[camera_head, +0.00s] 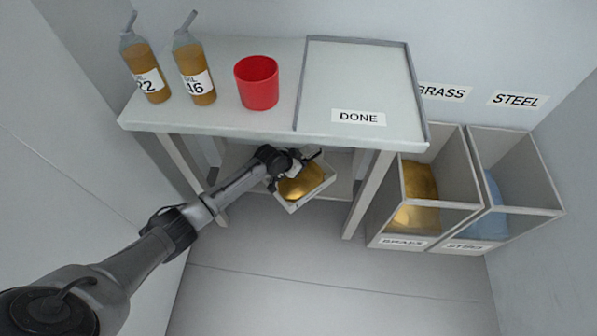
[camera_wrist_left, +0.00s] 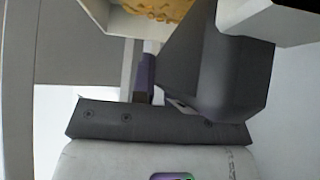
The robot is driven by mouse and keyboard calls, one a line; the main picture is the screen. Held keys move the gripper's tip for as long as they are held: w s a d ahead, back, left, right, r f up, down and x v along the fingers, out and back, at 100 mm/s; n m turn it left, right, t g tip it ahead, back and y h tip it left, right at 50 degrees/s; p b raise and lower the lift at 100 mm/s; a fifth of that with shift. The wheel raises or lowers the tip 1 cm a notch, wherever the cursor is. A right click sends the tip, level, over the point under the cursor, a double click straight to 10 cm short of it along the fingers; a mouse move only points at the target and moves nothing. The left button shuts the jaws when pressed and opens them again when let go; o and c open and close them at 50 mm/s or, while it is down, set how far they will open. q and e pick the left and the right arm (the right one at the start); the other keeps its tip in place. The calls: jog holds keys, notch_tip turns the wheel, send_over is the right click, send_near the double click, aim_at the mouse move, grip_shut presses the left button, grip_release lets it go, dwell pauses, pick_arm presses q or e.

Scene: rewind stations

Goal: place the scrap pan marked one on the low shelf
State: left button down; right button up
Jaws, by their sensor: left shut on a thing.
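The scrap pan (camera_head: 312,198) is a white open tray holding gold-coloured scrap (camera_head: 302,182). My left gripper (camera_head: 296,164) is shut on the pan's wall at its back left side. The pan sits tilted in the picture at the front of the low shelf (camera_head: 342,188), under the table top. I cannot tell whether it touches the shelf. A small dark mark shows on its front wall, too small to read. In the left wrist view the pan's wall (camera_wrist_left: 122,20) and scrap (camera_wrist_left: 158,8) show at the top edge. My right gripper is out of view.
The table (camera_head: 225,118) above carries two brown bottles (camera_head: 146,75) (camera_head: 195,75), a red cup (camera_head: 257,84) and a tray marked DONE (camera_head: 350,75). Its front right leg (camera_head: 368,195) stands close to the pan. BRASS (camera_head: 378,222) and STEEL (camera_head: 525,211) bins stand at right.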

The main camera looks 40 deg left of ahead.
aim_at(299, 180)
pick_arm(q)
notch_tip(299, 180, down, 3)
jog(key=shift+w+r+b, duration=0.1)
jog(key=shift+b, duration=0.95)
jog(key=shift+f, duration=0.25)
jog(key=shift+r, duration=0.1)
jog(key=shift+f, duration=0.2)
jog(key=c, duration=1.1)
grip_release()
